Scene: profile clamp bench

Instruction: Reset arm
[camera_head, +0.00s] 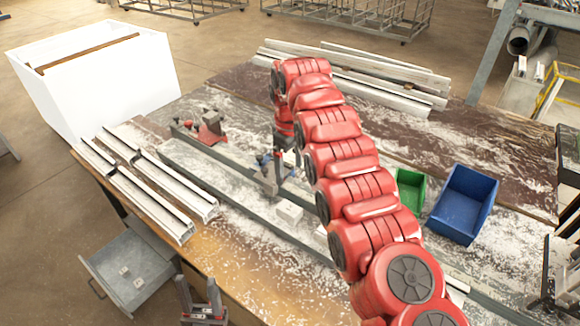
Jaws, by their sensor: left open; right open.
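My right arm (345,165), red and segmented, rises from the bottom right across the middle of the bench and bends down at its far end. My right gripper (281,168) points down there, open, close above the rail; the arm and a blue-grey part beside it partly hide its fingers. My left gripper (198,284) is at the bottom left edge, in front of the bench, with its two dark fingers apart and pointing up. It is open and empty. A red clamp (211,127) stands on the rail left of my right gripper. A small white block (289,212) lies below my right gripper.
White profiles (150,190) lie on the bench's left end, and more (370,75) lie at the back. A green bin (409,190) and a blue bin (464,204) stand right of my arm. An open grey drawer (130,262) juts out near my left gripper. A white box (105,85) stands at the back left.

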